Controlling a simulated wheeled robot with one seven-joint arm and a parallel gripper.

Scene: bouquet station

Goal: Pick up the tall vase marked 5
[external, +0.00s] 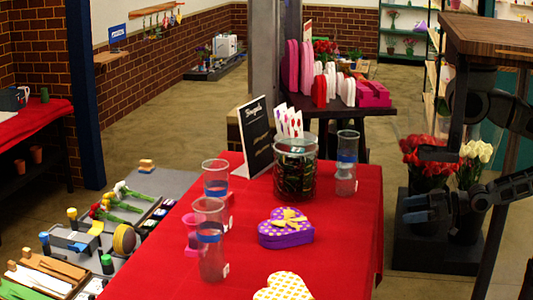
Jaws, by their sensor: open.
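Three tall clear glass vases with blue bands stand upright on the red-covered table (345,215). One vase (211,255) is at the front left, another vase (215,180) is just behind it, and a third vase (346,165) is at the back right. Small pale tags show low on them, but their numbers are too small to read, so I cannot tell which is marked 5. My gripper (428,180) is open and empty at the right, beyond the table's right edge, in front of the flower buckets. It is apart from all the vases.
A wide glass jar (295,172) with dark green contents stands between the vases, beside a black sign (256,135). The table's right side is clear.

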